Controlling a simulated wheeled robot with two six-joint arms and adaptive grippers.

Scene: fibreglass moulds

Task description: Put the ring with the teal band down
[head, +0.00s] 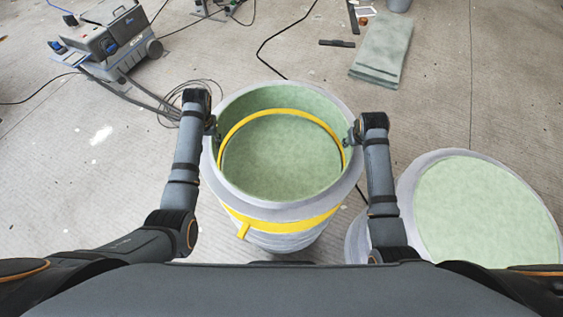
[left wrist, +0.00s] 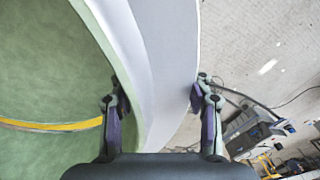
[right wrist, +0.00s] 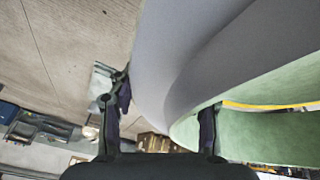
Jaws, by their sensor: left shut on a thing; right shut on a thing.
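A large round ring (head: 345,98) with a grey outer wall and pale green inside is in the middle of the head view. A yellow band (head: 285,222) with a small tab circles its lower outside, and a yellow line runs around the inside. I see no teal band. My left gripper (head: 212,127) is shut on the ring's left wall, and my right gripper (head: 353,134) is shut on its right wall. In the left wrist view the wall (left wrist: 165,70) passes between the fingers; it also does in the right wrist view (right wrist: 175,65). What is under the ring is hidden.
Another round mould (head: 485,205) with a grey rim and green top stands at the right, close to my right arm. A grey machine (head: 108,35) with hoses is at the back left. Folded green matting (head: 382,50) lies at the back right.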

